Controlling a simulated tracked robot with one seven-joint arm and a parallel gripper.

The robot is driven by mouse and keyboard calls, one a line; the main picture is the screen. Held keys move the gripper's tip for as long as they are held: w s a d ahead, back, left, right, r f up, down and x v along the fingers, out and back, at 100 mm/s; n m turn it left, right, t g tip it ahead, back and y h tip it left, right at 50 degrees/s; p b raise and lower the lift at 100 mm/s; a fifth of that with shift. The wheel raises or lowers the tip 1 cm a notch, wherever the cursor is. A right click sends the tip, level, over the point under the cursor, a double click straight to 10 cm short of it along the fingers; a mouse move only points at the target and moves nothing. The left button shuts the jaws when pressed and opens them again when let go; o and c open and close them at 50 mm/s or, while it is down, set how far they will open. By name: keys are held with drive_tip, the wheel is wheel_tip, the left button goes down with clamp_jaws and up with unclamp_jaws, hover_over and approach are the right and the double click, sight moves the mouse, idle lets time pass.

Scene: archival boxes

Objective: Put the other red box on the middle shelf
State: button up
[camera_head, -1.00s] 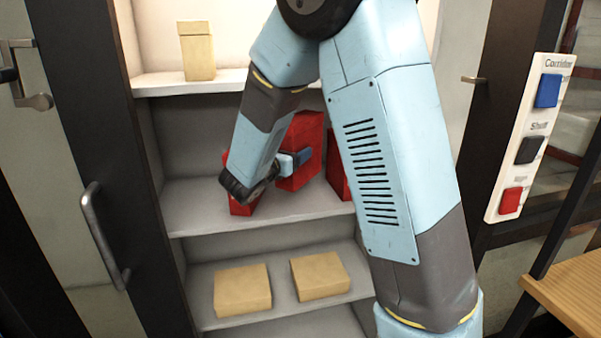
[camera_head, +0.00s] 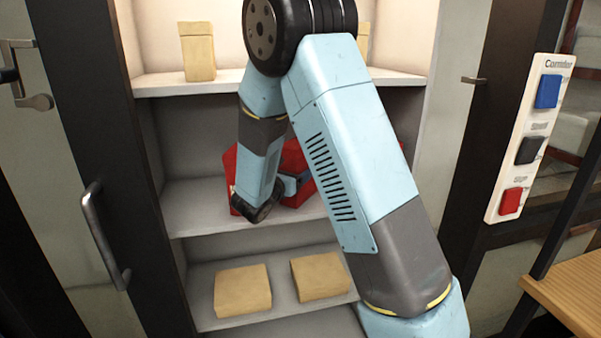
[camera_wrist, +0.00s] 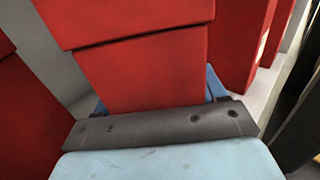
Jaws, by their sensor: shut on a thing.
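My gripper (camera_head: 292,186) is at the middle shelf (camera_head: 200,214) of the cabinet, shut on a red box (camera_head: 296,160). In the wrist view that box (camera_wrist: 142,72) fills the space between my blue fingers (camera_wrist: 157,97). Whether its base touches the shelf is hidden by my arm. Another red box (camera_head: 230,165) stands to its left, partly behind my forearm; it also shows at the left of the wrist view (camera_wrist: 28,115). More red (camera_wrist: 238,42) stands to the right in the wrist view, hidden behind my arm in the head view.
Two tan boxes (camera_head: 242,291) (camera_head: 320,276) lie on the lower shelf. A tan box (camera_head: 198,52) stands on the upper shelf, and another is mostly hidden by my arm. Dark door frames flank the cabinet. A button panel (camera_head: 528,140) and wooden surface (camera_head: 570,290) are at right.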

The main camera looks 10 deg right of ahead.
drive_tip(key=o, duration=1.4)
drive_tip(key=shift+s+a, duration=0.1)
drive_tip(key=v, duration=0.7)
drive_tip(key=shift+s+a+r, duration=0.1)
drive_tip(key=shift+s+a, duration=0.05)
